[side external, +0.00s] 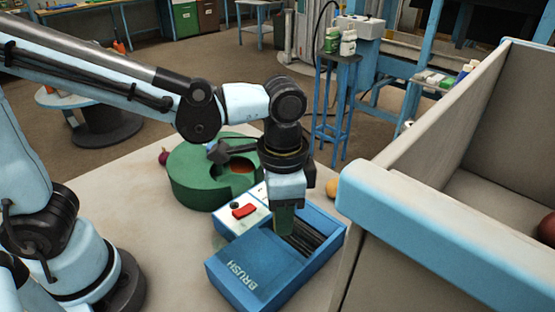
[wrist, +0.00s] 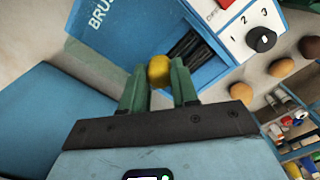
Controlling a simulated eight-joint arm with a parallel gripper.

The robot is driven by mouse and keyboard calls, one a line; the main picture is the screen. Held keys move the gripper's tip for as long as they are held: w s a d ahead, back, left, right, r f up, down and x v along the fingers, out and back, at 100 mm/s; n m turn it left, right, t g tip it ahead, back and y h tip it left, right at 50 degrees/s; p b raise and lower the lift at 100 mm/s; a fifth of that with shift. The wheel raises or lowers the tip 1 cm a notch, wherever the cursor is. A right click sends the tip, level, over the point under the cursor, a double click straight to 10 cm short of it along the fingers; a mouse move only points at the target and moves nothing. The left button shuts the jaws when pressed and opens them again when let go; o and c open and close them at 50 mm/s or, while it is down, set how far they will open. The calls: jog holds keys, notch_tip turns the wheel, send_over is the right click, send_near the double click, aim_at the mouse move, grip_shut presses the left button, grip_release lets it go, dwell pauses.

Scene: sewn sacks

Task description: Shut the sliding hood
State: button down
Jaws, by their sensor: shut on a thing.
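A blue box marked BRUSH (side external: 248,276) stands on the table. Its sliding hood (side external: 270,258) covers the front left part and leaves a dark slotted opening (side external: 312,236) bare at the right. The hood also shows in the wrist view (wrist: 125,38), beside the opening (wrist: 190,48). My gripper (side external: 284,222) points down over the box, at the hood's edge next to the opening. In the wrist view its green fingers (wrist: 158,88) are shut on a round yellow knob (wrist: 159,70). The side view hides the knob behind the fingers.
A white panel (side external: 258,196) with a red switch (side external: 244,210) adjoins the box. A green drum (side external: 190,185) stands behind it. A large grey bin with a blue rim (side external: 440,220) rises close at the right. A tan round item (side external: 332,189) lies behind the box.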

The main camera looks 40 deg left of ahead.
jog(key=w, duration=0.9)
jog(key=shift+w+d, duration=0.1)
jog(key=shift+w, duration=0.15)
jog(key=c, duration=0.9)
grip_release()
jog(key=shift+o, duration=0.3)
notch_tip(320, 180, up, 12)
jog(key=s+a+f+n+t, duration=0.3)
jog(key=s+a+f, duration=0.1)
jog(key=a, duration=0.4)
jog(key=s+a+f+n+t, duration=0.4)
jog(key=s+a+f, duration=0.1)
jog(key=a, duration=0.3)
jog(key=shift+a+n, duration=0.3)
jog(key=shift+a, duration=0.05)
